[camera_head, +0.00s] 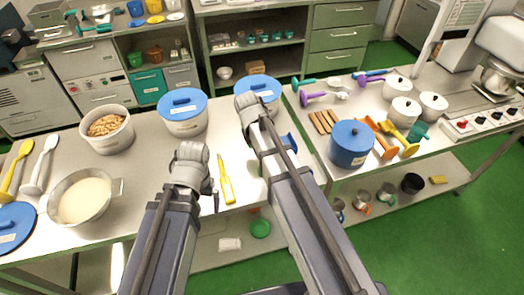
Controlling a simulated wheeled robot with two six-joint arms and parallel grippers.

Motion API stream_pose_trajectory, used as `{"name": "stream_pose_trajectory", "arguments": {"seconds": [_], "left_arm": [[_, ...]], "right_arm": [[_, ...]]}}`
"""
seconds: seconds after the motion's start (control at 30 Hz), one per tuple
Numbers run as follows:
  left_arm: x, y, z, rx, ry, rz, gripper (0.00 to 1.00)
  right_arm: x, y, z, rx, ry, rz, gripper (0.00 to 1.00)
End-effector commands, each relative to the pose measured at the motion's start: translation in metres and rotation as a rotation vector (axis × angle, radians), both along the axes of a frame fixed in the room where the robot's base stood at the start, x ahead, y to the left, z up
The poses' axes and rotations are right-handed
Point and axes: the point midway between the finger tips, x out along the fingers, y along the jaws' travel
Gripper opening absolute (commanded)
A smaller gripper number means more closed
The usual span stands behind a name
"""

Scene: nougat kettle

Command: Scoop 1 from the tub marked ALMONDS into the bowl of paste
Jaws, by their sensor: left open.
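An open white tub (108,143) holds brown pieces that look like nuts; its label is too small to read. Two white tubs with blue lids stand to its right, one in the middle (186,126) and one behind my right gripper (258,84). The metal bowl of pale paste (83,202) sits at the left front. A yellow scoop (14,172) and a white scoop (40,167) lie at the far left. My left gripper (189,153) is open and empty above the table, right of the bowl. My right gripper (246,103) is at the right lidded tub; its jaws are unclear.
A loose blue lid (14,228) lies at the left front corner. A yellow tool (226,182) lies between my arms. A blue pot (351,144), white lidded pots (402,109) and coloured utensils fill the right counter. The table between bowl and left gripper is clear.

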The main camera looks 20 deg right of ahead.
Motion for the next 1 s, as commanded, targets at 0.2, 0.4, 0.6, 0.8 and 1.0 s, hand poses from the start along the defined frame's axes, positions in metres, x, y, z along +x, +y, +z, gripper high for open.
{"name": "stream_pose_trajectory", "arguments": {"seconds": [0.2, 0.4, 0.6, 0.8, 1.0], "left_arm": [[0.000, 0.000, 0.009, 0.000, 0.000, 0.000, 1.00], [0.000, 0.000, 0.029, 0.000, 0.000, 0.000, 1.00], [0.000, 0.000, 0.047, 0.000, 0.000, 0.000, 1.00], [0.000, 0.000, 0.050, 0.000, 0.000, 0.000, 1.00], [0.000, 0.000, 0.049, 0.000, 0.000, 0.000, 1.00]], "right_arm": [[0.000, 0.000, 0.009, 0.000, 0.000, 0.000, 0.00], [0.000, 0.000, 0.029, 0.000, 0.000, 0.000, 0.00], [0.000, 0.000, 0.047, 0.000, 0.000, 0.000, 0.00], [0.000, 0.000, 0.050, 0.000, 0.000, 0.000, 0.00], [0.000, 0.000, 0.049, 0.000, 0.000, 0.000, 0.00]]}}
